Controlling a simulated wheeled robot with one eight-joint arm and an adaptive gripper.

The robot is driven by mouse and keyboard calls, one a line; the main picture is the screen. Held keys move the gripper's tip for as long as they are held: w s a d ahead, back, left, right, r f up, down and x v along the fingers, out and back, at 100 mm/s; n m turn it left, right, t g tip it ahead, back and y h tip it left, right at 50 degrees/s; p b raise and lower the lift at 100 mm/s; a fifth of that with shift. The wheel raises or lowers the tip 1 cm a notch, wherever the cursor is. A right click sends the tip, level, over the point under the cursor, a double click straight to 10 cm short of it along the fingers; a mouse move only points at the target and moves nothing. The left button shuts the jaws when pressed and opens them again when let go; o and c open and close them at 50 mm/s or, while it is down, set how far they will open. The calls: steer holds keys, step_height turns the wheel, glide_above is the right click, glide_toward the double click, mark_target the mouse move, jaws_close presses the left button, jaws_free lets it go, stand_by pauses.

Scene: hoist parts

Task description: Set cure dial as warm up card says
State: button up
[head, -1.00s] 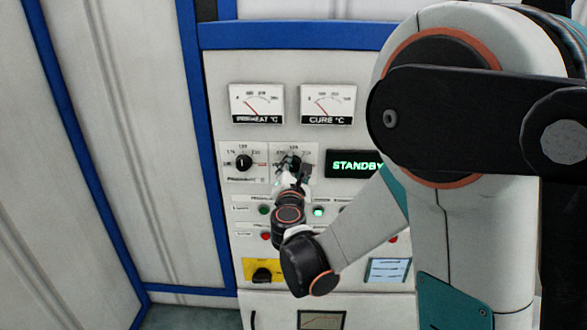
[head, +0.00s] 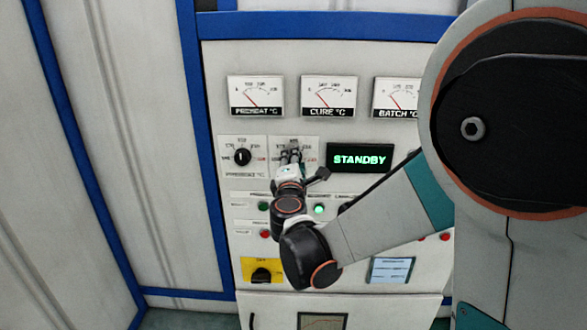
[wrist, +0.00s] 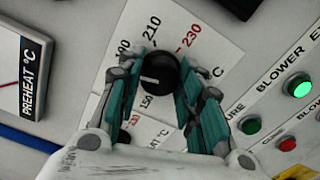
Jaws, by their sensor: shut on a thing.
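The cure dial is a black round knob (wrist: 158,72) on a white plate, under the CURE °C meter (head: 328,96). The wrist view shows 210 and a red 230 on the plate; other numbers are partly hidden by the fingers. A white mark on the knob points left in that view, towards one finger. My gripper (wrist: 164,70) is shut on the knob, one finger on each side; in the head view my gripper (head: 291,152) covers the dial. A pale card (head: 390,270) is low on the panel, its writing too small to read.
The preheat dial (head: 242,157) is close on the left. The STANDBY display (head: 359,159) is on the right. Green lamps (head: 319,209) and red buttons (head: 265,234) are below. A yellow switch plate (head: 262,271) is at lower left.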

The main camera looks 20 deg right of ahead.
steer(key=m+b, duration=0.4)
steer(key=m, duration=0.8)
steer(key=shift+m, duration=0.3)
stand_by(0.4)
steer(key=o, duration=1.1)
steer(key=shift+w+f, duration=0.1)
steer(key=shift+w, duration=0.05)
steer(key=shift+c, duration=0.2)
steer(key=v, duration=1.2)
